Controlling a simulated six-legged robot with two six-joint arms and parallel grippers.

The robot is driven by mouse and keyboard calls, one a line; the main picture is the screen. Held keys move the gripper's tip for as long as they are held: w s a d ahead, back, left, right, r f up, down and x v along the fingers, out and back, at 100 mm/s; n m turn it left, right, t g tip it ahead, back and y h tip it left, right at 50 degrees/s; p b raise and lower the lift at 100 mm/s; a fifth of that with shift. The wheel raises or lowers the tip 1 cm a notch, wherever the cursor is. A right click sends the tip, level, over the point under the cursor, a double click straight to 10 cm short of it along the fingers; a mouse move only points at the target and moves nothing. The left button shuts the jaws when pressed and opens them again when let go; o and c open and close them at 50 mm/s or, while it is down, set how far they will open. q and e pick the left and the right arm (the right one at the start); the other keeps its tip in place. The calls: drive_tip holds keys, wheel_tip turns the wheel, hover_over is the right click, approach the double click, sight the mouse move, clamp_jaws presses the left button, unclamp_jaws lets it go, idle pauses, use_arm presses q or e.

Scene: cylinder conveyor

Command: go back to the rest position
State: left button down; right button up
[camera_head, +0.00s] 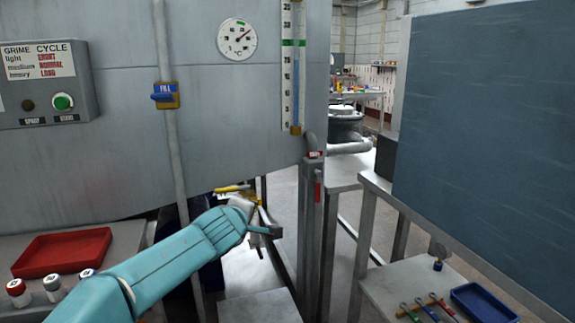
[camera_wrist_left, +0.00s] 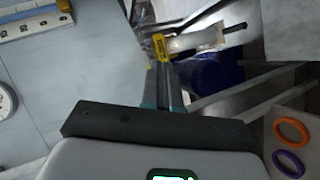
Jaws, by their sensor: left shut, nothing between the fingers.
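My left arm comes in from the lower left in the head view, and its wrist end with the left gripper (camera_head: 268,231) is in front of the gap right of the grey machine's lower edge. The fingers are small and mostly hidden there. In the left wrist view the left gripper (camera_wrist_left: 166,72) is shut and empty, pointing toward a yellow-handled part (camera_wrist_left: 160,46). Whether the fingers touch that part cannot be told. My right gripper is in neither view.
A red tray (camera_head: 64,252) and small jars (camera_head: 53,289) stand below. At right are a blue board (camera_head: 490,130), tools (camera_head: 428,311) and a blue tray (camera_head: 484,301).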

use_arm(q)
drive_tip(key=s+a+f+g+p, duration=0.3)
drive_tip(key=s+f+g+p, duration=0.1)
drive_tip(key=s+f+p, duration=0.5)
drive_tip(key=s+a+f+g+p, duration=0.2)
drive_tip(key=s+f+g+p, duration=0.4)
drive_tip(key=f, duration=0.5)
drive_tip(key=s+f+m+g+p, duration=0.1)
drive_tip(key=s+m+p, duration=0.1)
drive_tip(key=s, duration=0.7)
drive_tip(key=s+d+f+m+g+h+p, duration=0.1)
drive_tip(key=s+m, duration=0.4)
drive_tip(key=s, duration=0.5)
drive_tip(key=s+d+f+m+g+h+p, duration=0.1)
drive_tip(key=s+f+m+p, duration=0.1)
drive_tip(key=s, duration=0.7)
drive_tip(key=shift+s+d+f+m+p, duration=0.2)
drive_tip(key=shift+s+f+m+p, duration=0.2)
drive_tip(key=shift+f+m, duration=0.45)
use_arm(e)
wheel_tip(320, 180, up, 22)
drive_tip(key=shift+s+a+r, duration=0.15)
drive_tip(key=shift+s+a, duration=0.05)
